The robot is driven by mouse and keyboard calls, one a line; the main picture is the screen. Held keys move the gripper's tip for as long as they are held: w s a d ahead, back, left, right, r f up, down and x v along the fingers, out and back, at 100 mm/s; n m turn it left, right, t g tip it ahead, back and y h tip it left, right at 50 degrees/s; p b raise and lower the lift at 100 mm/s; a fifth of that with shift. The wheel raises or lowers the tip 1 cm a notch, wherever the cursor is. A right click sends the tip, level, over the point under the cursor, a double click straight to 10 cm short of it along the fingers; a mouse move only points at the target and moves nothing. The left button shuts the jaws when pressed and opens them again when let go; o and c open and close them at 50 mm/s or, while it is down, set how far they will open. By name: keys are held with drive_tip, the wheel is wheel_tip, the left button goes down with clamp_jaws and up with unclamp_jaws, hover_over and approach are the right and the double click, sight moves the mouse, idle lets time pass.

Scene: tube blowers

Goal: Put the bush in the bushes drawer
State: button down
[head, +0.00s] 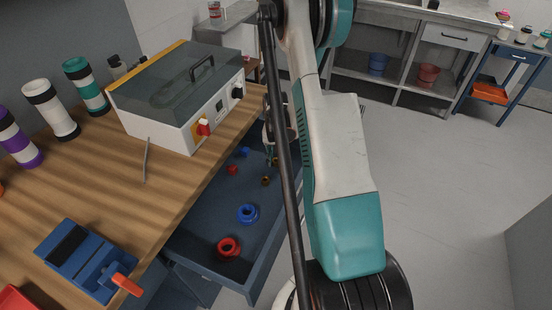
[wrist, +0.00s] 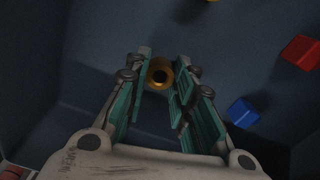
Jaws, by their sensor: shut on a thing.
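A brass bush (wrist: 160,74) with a dark central hole sits between the fingertips of my gripper (wrist: 160,82) in the wrist view. The teal-padded fingers are shut on it. In the head view my gripper (head: 272,154) is low over the far part of the open dark blue drawer (head: 205,212), largely hidden behind my arm. The drawer floor fills most of the wrist view. I cannot tell whether the held bush touches the floor.
The drawer holds a large red bush (head: 229,247), a large blue bush (head: 247,213), and small red (head: 232,170), blue (head: 244,151) and brass (head: 265,181) pieces. A machine (head: 180,92) and a blue vise (head: 88,262) stand on the wooden bench.

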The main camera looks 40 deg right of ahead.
sight(276, 160)
drive_tip(key=c, duration=1.4)
unclamp_jaws()
drive_tip(key=shift+f, duration=0.1)
drive_tip(key=shift+o, duration=0.2)
wheel_tip(276, 160, up, 12)
drive_tip(key=p, duration=0.4)
drive_tip(key=shift+r+p, duration=0.2)
drive_tip(key=shift+p, duration=0.2)
